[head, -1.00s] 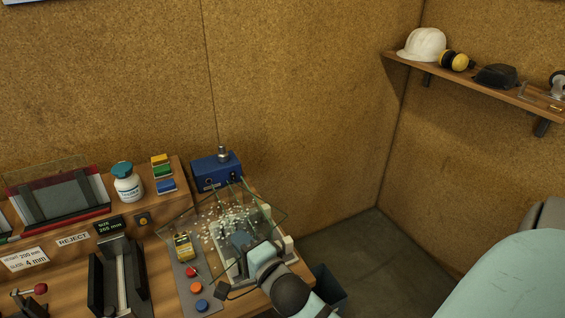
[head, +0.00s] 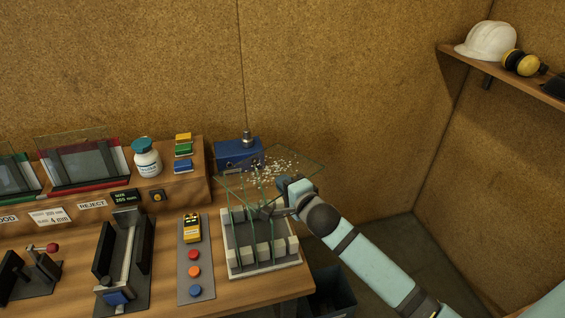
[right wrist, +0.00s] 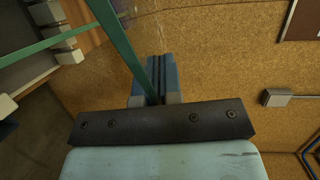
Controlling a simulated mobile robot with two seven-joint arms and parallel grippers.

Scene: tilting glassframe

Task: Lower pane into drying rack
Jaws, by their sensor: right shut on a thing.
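My right gripper (head: 287,203) is shut on the edge of a clear pane (head: 283,174) with green edges and white specks. The pane is held tilted, near flat, above the back of the drying rack (head: 235,268). In the right wrist view the fingers (right wrist: 155,88) close on the pane's green edge (right wrist: 120,42). The rack has a pale base, dark slats and a row of light blocks at its front. Thin green upright lines show between the rack and the pane; I cannot tell whether they are other panes. My left gripper is not in view.
A blue box (head: 232,154) with a metal knob stands behind the rack, close to the pane. A button panel (head: 183,278) with a yellow device lies left of the rack. A dark bin (head: 335,293) stands below the bench's right edge.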

